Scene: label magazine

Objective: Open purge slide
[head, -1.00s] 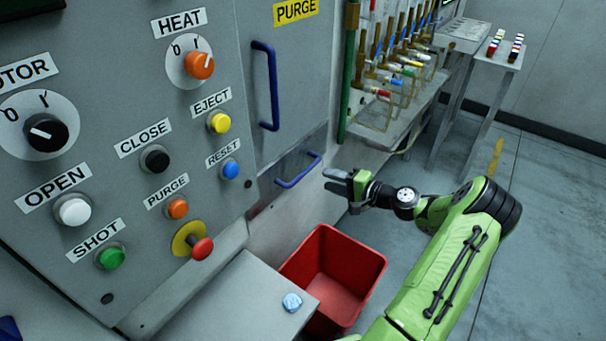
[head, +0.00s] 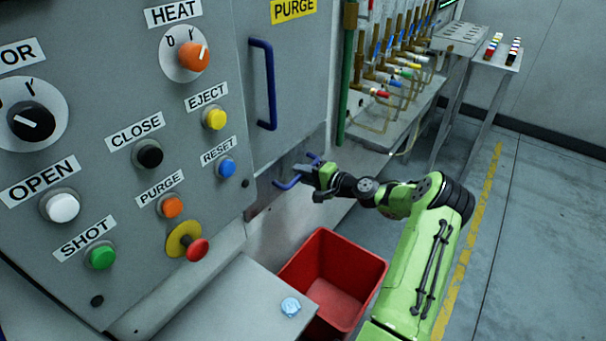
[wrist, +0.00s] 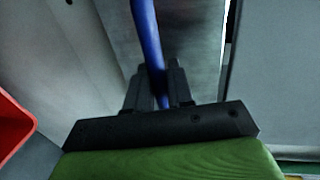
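The lower panel (head: 268,203), which I take to be the purge slide, carries a small blue bar handle (head: 287,186) below the tall door marked PURGE. In the head view my gripper (head: 306,171) is at this handle and hides part of it. In the wrist view the blue handle (wrist: 150,45) runs down between the two dark fingers of my gripper (wrist: 160,88). The fingers sit close on both sides of it, so my gripper looks shut on the handle. The panel's closed or open state is partly hidden.
A tall blue handle (head: 264,85) is on the door above. A red bin (head: 350,270) stands on the floor below, beside a grey ledge (head: 215,305) with a small pale blue piece (head: 291,306). The control panel with its red stop button (head: 196,250) is at left.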

